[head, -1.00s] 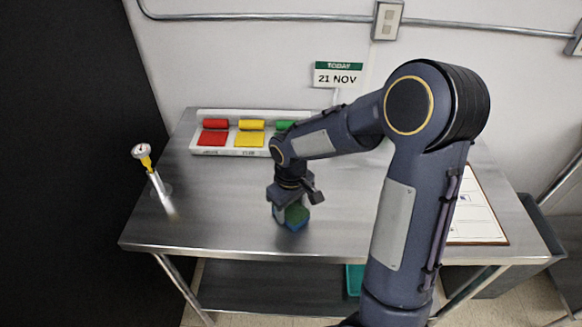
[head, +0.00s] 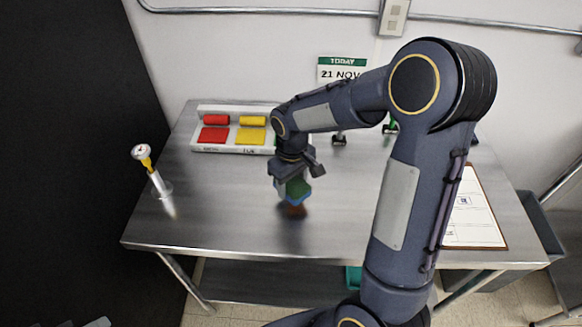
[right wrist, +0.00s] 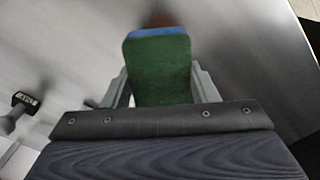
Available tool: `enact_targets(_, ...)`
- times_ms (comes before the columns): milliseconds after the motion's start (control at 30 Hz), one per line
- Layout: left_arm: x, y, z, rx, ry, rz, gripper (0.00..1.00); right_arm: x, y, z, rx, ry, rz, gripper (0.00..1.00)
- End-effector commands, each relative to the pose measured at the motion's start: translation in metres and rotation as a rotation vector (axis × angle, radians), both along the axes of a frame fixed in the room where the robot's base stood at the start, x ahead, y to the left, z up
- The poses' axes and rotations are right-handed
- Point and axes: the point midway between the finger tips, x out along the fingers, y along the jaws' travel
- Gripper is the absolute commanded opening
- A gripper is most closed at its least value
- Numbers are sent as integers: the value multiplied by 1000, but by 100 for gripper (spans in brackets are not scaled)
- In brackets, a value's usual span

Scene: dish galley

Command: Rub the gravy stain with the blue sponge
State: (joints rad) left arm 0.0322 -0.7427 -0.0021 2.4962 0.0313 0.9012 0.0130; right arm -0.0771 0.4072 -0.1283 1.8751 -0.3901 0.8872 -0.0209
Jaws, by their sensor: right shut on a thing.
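The blue sponge (head: 297,190) has a green scouring face and a blue layer below. My right gripper (head: 290,186) is shut on it, over the middle of the steel table, and it seems slightly raised. In the right wrist view the green face of the sponge (right wrist: 160,70) fills the space between the fingers, with a blue edge at its far end. The brown gravy stain (head: 292,211) shows just below the sponge, partly hidden by it. It also shows as a blurred brown patch in the right wrist view (right wrist: 160,19). My left gripper is not in view.
A white tray (head: 200,148) with red and yellow pads stands at the back. A thermometer (head: 147,160) stands on the left. A clipboard (head: 478,205) lies on the right. The table's (head: 220,220) front left is clear. A date sign (head: 341,72) is behind.

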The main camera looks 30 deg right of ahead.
Motion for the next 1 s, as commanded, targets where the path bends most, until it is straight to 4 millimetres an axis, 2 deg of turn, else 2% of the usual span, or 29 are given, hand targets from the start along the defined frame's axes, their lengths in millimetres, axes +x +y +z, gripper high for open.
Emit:
enact_targets(33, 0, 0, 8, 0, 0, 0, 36, 1, 0, 9, 0, -1, 0, 32)
enact_targets(333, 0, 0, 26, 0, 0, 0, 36, 3, 1, 33, 1, -3, 0, 32)
enact_targets(1000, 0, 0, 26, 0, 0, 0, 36, 1, 1, 33, 2, 0, -1, 32)
